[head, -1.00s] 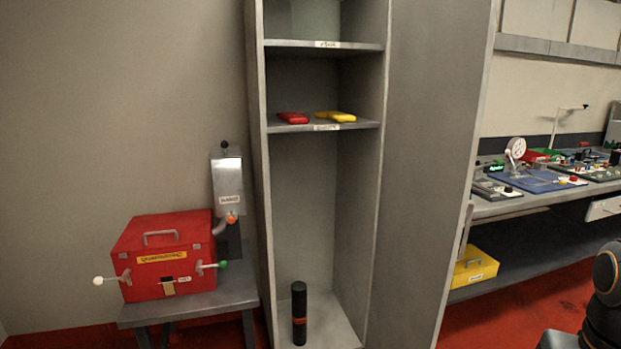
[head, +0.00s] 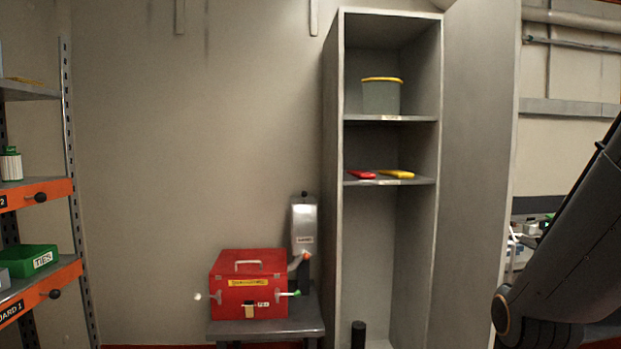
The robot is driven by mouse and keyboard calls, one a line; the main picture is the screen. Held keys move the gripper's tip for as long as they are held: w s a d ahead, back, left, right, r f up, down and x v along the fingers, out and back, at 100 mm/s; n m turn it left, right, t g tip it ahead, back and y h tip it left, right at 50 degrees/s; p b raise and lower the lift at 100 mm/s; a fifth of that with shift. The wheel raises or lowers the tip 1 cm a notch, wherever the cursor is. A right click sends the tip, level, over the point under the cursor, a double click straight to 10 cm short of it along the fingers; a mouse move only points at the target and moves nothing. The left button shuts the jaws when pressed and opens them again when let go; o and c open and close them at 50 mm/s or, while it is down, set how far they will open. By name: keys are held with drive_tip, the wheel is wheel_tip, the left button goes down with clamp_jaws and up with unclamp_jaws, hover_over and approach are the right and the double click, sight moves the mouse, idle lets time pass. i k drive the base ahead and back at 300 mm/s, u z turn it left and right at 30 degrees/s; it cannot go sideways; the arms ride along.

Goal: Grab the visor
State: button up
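A grey, slightly see-through piece with a yellow band along its top (head: 381,97) stands on the upper shelf of the tall grey cabinet; it looks like the visor. It is upright and nothing touches it from the front. My arm shows at the right edge of the head view, well apart from the cabinet shelves. My gripper is outside the picture.
The tall cabinet (head: 333,200) is open at the front. Its middle shelf holds a red item (head: 362,175) and a yellow item (head: 397,174); a black cylinder (head: 358,335) stands below. A red box (head: 249,285) sits on a low bench (head: 222,328). An orange-edged rack (head: 70,190) stands left.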

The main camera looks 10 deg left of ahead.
sight(382, 96)
drive_tip(key=u, duration=0.65)
drive_tip(key=i, duration=1.3)
drive_tip(key=z, duration=0.6)
